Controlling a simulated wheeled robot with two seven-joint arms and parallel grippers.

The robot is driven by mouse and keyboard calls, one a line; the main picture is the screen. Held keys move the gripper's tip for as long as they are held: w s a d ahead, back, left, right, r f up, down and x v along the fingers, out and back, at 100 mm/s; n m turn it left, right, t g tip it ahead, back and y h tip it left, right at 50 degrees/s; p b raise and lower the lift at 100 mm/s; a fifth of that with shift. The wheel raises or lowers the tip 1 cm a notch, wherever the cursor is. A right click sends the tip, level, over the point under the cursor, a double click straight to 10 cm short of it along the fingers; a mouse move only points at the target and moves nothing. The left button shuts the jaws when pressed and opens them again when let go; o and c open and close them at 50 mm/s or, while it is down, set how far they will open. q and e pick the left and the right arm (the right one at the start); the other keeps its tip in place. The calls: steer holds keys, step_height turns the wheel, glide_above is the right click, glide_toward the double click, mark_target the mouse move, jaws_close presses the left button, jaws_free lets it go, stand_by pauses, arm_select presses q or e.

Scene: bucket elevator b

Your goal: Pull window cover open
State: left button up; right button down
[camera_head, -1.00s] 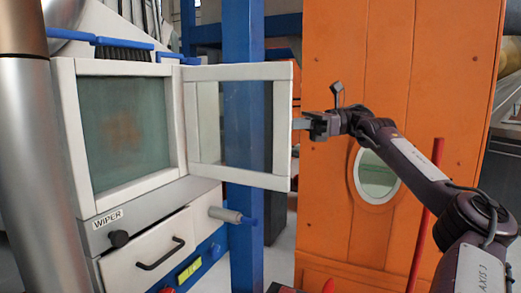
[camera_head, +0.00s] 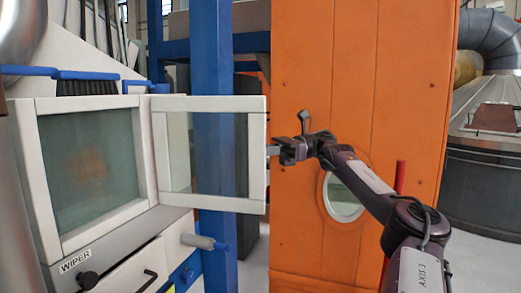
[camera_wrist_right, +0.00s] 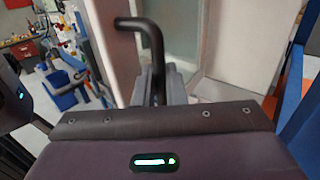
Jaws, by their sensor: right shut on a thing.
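The window cover (camera_head: 257,155) is a white-framed glass panel. It stands swung out to the right of the white cabinet's fixed window, its left edge at the frame. My right gripper (camera_head: 273,150) is at the cover's right edge, with the arm reaching in from the right. In the right wrist view a black bent handle (camera_wrist_right: 152,36) runs down between the grey fingers of my right gripper (camera_wrist_right: 167,84), which is shut on it. The fingertips are partly hidden behind the gripper body. My left gripper is not in view.
The cabinet has a fixed window (camera_head: 90,172) and a "WIPER" label (camera_head: 75,262). A grey cylindrical knob (camera_head: 197,241) sticks out below the cover. A blue post (camera_head: 213,60) stands behind the cover. An orange panel (camera_head: 300,235) with a round window stands behind my right arm.

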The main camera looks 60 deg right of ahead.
steer(key=c, duration=1.6)
jaws_free()
steer(key=shift+f, duration=0.1)
steer(key=shift+c, duration=0.2)
steer(key=shift+s+d, duration=0.1)
steer(key=p+v, duration=0.7)
steer(key=p, duration=0.3)
steer(key=shift+s+d+p, duration=0.2)
steer(key=shift+d+p, duration=0.05)
steer(key=shift+p, duration=0.15)
